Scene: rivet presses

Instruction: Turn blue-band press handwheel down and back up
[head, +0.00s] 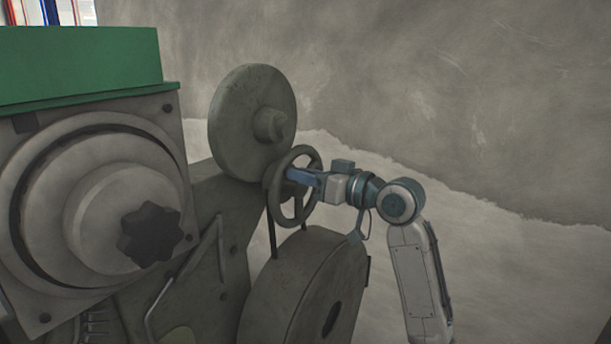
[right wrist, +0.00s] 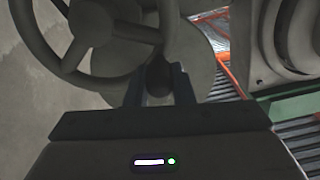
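The handwheel (head: 275,185) is a dark grey spoked wheel on the side of a grey press (head: 225,215). In the right wrist view the handwheel (right wrist: 92,22) fills the upper left, with hub, spokes and rim. A dark handle knob (right wrist: 158,77) stands out at its rim. My right gripper (head: 291,176) reaches the wheel from the right. In the right wrist view the right gripper's fingers (right wrist: 159,72) lie on both sides of the knob, which fills the gap between them. No blue band shows in either view. My left gripper is out of view.
A large round disc (head: 252,118) stands behind the wheel and a rounded drum housing (head: 305,285) sits below it. A green-topped machine part (head: 75,65) with a dark star knob (head: 150,235) fills the left. The right side is bare floor and wall (head: 480,110).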

